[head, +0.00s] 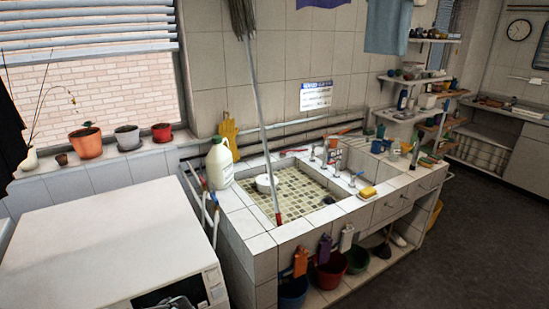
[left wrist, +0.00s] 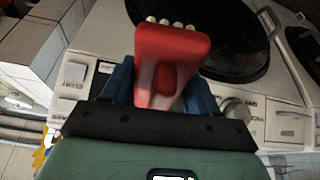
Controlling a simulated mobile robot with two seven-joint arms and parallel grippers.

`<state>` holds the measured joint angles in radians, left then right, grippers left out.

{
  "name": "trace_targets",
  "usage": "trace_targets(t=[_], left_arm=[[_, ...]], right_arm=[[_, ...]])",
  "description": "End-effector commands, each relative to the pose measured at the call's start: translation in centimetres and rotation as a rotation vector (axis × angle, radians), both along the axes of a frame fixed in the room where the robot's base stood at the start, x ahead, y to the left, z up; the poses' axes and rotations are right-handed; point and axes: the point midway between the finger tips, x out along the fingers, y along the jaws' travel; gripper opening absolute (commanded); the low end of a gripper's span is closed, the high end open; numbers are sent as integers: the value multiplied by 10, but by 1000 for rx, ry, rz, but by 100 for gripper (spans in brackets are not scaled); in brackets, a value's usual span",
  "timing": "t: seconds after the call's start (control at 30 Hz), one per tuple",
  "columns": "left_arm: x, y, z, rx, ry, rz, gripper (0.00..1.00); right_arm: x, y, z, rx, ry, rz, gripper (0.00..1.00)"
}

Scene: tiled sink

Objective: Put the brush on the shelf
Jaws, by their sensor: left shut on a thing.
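The red brush (left wrist: 172,52) with a row of pale bristle tufts at its far end is in the left wrist view. My left gripper (left wrist: 163,85) has blue fingers, one on each side of the brush, and is shut on it. The brush is in front of a white machine with a dark round door. Neither gripper can be made out in the head view. White wall shelves with small items stand to the right of the sink, an upper shelf (head: 433,40) and a lower shelf (head: 413,78).
The tiled sink (head: 240,230) is in the middle, with a milk jug (head: 220,165) on its left edge and a mop handle (head: 258,105) leaning across it. A white machine (head: 110,245) fills the lower left. Buckets hang or stand below the sink. Dark floor (head: 440,265) is clear at right.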

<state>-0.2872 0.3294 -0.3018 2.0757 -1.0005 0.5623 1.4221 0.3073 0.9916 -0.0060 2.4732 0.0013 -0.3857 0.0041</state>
Motion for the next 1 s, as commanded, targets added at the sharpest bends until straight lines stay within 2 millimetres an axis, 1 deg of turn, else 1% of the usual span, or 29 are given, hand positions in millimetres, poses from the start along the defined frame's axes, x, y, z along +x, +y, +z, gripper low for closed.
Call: trace_targets(t=[0.03, 0.1, 0.2, 0.4, 0.5, 1.0], left_arm=[[-4, -14, -9, 0, 4, -115, 26], [-6, -29, -19, 0, 3, -255, 26], [-10, -47, -31, 0, 2, -418, 26], [-15, -75, -49, -1, 1, -666, 26], [-14, -73, -48, -2, 0, -651, 26], [-13, -74, -47, 1, -2, -647, 26]], right_arm=[[0, 0, 0, 0, 0, 0, 54], [0, 0, 0, 0, 0, 0, 54], [0, 0, 0, 0, 0, 0, 54], [0, 0, 0, 0, 0, 0, 54], [0, 0, 0, 0, 0, 0, 54], [0, 0, 0, 0, 0, 0, 54]])
